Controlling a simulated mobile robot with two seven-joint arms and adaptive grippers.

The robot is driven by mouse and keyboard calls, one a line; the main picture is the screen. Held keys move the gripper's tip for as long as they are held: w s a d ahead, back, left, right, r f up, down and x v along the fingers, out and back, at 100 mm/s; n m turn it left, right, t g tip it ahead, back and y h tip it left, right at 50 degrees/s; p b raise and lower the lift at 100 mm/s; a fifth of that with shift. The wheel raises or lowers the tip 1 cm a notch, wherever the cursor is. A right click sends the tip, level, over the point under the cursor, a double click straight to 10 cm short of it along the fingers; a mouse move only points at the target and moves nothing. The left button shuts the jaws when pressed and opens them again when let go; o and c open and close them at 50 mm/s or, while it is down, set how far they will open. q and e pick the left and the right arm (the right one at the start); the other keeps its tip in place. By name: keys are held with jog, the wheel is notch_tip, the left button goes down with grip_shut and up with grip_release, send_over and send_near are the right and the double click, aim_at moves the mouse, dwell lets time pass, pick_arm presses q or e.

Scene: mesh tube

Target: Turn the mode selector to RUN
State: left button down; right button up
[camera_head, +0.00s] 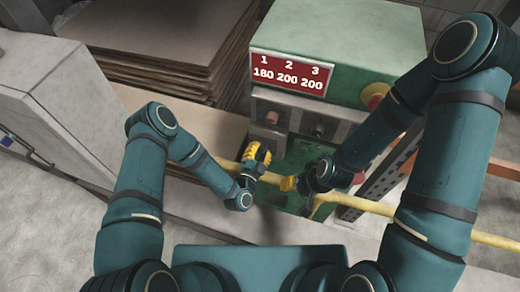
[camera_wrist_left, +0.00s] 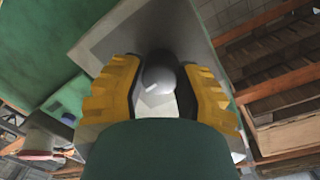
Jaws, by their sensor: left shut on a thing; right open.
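The mode selector appears to be the dark round knob with a white pointer mark (camera_wrist_left: 157,76) on a grey plate (camera_wrist_left: 107,32), seen in the left wrist view. My left gripper (camera_head: 257,157) has its ridged yellow fingers on either side of this knob and is shut on it. It also shows in the left wrist view (camera_wrist_left: 157,88). In the head view the gripper hides the knob, and no RUN label is readable. My right gripper (camera_head: 299,194) is open and empty, lower and to the right, in front of the green machine (camera_head: 345,45).
A red display (camera_head: 291,75) reads 180 200 200 for 1, 2, 3. A pinkish knob (camera_head: 272,118) and a dark knob (camera_head: 318,131) sit below it. A yellow rail (camera_head: 375,205) crosses the front. Stacked boards (camera_head: 165,40) and a grey cabinet (camera_head: 45,100) stand left.

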pick_arm(q)
jog(key=shift+w+r+m, duration=0.1)
jog(key=shift+r+m, duration=0.05)
jog(key=shift+m, duration=0.65)
jog(key=c, duration=0.6)
grip_release()
jog(key=shift+s+a, duration=0.1)
jog(key=shift+s, duration=0.3)
jog(key=v, duration=1.1)
jog(key=shift+s, duration=0.15)
